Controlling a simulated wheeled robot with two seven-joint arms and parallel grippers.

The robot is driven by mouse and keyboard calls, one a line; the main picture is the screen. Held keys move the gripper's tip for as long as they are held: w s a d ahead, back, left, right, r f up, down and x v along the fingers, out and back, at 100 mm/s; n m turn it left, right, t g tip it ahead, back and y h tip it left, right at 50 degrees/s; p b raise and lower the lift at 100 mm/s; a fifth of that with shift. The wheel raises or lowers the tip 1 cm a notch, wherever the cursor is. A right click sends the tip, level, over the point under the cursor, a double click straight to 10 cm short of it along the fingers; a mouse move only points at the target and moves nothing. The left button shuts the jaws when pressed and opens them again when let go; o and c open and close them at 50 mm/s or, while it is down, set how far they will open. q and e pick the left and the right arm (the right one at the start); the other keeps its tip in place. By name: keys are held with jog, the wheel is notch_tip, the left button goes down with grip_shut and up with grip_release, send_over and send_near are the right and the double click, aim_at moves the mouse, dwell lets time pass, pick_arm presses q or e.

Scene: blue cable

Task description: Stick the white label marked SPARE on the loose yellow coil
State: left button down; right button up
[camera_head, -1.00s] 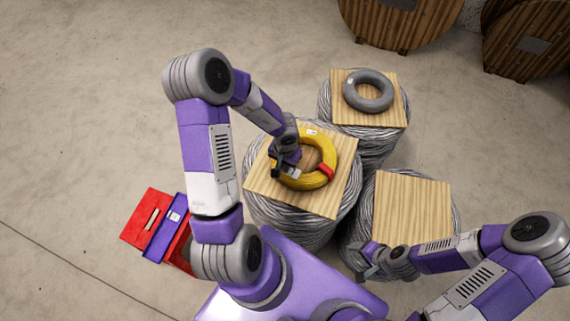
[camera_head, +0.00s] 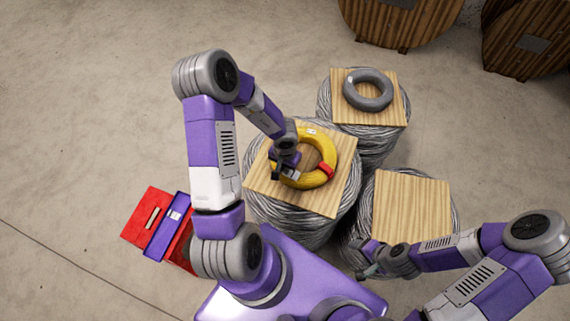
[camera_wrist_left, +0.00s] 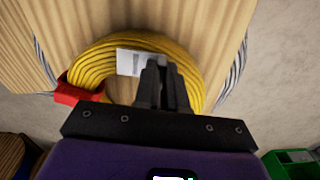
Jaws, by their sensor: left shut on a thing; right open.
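The yellow coil (camera_head: 325,150) lies on a wooden board on the left-hand cable drum, with a red band on its right side. My left gripper (camera_head: 279,172) is over the coil's near left part, pointing down. It is shut on a white label (camera_head: 291,174), which also shows in the left wrist view (camera_wrist_left: 130,62) against the coil's strands (camera_wrist_left: 95,65). Grey print is on the label, too small to read. I cannot tell if it touches the coil. A small white tag (camera_head: 311,131) is on the coil's far side. My right gripper (camera_head: 364,262) is open and empty.
A grey coil (camera_head: 368,90) with a small white tag lies on the back drum's board. The right drum's board (camera_head: 411,206) is bare. A red toolbox (camera_head: 143,217) with a purple tray stands on the floor at left. Wooden reels (camera_head: 400,22) stand at the back.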

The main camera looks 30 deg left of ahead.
dwell(0.4)
pick_arm(q)
jog(key=shift+f+p, duration=0.3)
jog(key=shift+p, duration=0.1)
jog(key=shift+f, duration=0.2)
dwell(0.6)
jog(key=shift+s+d+f+p, duration=0.1)
jog(key=shift+f+p, duration=0.05)
jog(key=shift+p, duration=0.55)
dwell(1.8)
jog(key=c, duration=1)
grip_release()
